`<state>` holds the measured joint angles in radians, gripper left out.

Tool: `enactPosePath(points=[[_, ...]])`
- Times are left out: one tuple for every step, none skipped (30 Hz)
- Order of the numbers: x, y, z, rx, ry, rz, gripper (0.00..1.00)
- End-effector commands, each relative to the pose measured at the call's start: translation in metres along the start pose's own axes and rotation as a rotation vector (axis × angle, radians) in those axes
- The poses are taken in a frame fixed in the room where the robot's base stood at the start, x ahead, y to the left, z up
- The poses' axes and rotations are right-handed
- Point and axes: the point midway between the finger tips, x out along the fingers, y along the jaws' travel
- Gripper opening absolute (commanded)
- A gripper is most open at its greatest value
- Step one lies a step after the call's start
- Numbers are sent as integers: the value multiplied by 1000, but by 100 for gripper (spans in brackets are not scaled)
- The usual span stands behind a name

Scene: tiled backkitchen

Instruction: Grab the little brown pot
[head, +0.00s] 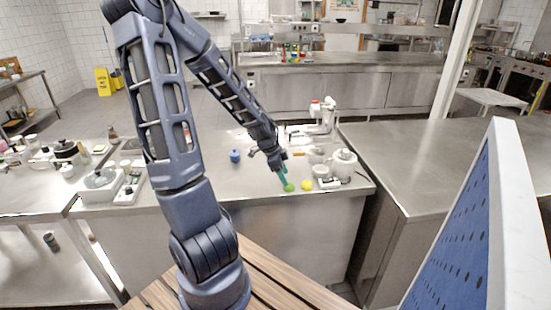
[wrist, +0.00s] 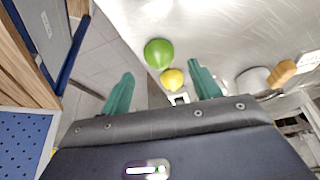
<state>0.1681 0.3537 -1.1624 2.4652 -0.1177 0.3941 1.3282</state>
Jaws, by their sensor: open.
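I cannot make out a clear little brown pot. A small brown item (head: 298,153) lies on the steel counter beyond my gripper, too small to identify. A tan item (wrist: 282,72) shows at the right of the wrist view, and I cannot tell whether it is the same thing. My gripper (head: 283,176) is above the counter near its front edge. In the wrist view its teal fingers (wrist: 160,72) are apart, with nothing held between them.
A green ball (head: 289,187) and a yellow ball (head: 307,185) are close to my gripper. A white kettle (head: 343,162) and a white stand mixer (head: 324,116) stand to the right. A blue pot (head: 235,156) stands left.

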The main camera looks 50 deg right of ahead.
Motion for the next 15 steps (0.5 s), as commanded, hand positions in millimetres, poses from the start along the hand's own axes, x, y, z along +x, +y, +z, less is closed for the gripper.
enactPosePath(points=[[-4,-1,1,-3,0,-2,63],[-6,-1,1,-3,0,-2,63],[-8,0,1,-3,0,-2,63],[-10,-1,1,-3,0,-2,63],[-12,-1,1,-3,0,-2,63],[-15,-1,1,-2,0,-2,63],[-16,-1,1,-3,0,-3,63],[-18,-1,1,-3,0,-3,63],[-21,-1,0,-1,0,-3,63],[-23,-1,1,-2,-1,-2,63],[-24,-1,1,-2,0,-2,63],[-27,-1,0,-2,0,-2,63],[-28,-1,1,-3,0,-2,63],[-30,-1,1,-4,0,-2,63],[-32,0,1,-3,0,-2,63]])
